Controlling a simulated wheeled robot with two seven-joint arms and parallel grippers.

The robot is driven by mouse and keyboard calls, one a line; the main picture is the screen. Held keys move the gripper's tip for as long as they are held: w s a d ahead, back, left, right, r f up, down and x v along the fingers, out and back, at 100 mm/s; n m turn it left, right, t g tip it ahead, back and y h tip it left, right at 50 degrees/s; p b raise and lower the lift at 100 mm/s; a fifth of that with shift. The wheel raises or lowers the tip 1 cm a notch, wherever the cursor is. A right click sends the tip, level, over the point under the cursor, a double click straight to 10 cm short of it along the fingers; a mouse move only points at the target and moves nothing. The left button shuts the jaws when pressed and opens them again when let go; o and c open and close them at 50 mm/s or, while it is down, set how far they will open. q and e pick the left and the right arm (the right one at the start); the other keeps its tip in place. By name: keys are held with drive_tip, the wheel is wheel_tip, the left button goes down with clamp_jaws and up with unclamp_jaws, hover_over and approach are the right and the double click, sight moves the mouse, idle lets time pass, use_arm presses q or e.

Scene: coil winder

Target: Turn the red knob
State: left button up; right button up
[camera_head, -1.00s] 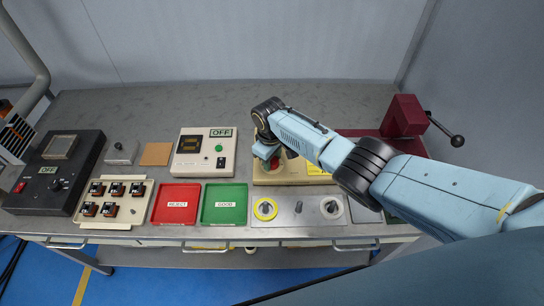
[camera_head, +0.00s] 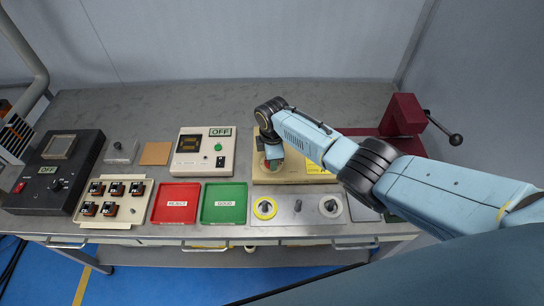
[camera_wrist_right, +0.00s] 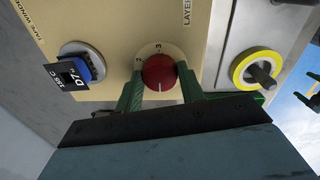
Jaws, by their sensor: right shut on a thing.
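The red knob (camera_wrist_right: 159,72) is round with a white pointer line and sits on a cream panel (camera_wrist_right: 115,30) with a number scale around it. In the wrist view my right gripper (camera_wrist_right: 159,84) has its green fingers on either side of the knob, closed on it. In the head view the right gripper (camera_head: 272,164) reaches down to the cream winder box (camera_head: 310,178) and hides most of the knob.
A blue-and-black part (camera_wrist_right: 82,68) labelled D7 sits on a round mount beside the knob. A yellow ring (camera_wrist_right: 256,69) around a post is on the grey plate. Green (camera_head: 224,204) and red (camera_head: 176,204) trays lie left of the winder box.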

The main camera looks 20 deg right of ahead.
drive_tip(key=shift+w+r+n, duration=0.1)
drive_tip(key=shift+n, duration=0.3)
drive_tip(key=o, duration=1)
drive_tip(key=shift+c, duration=0.2)
drive_tip(key=shift+r, duration=0.3)
wheel_tip(320, 180, up, 13)
drive_tip(key=p, duration=0.2)
drive_tip(key=shift+s+f, duration=0.15)
drive_tip(key=shift+s, duration=0.3)
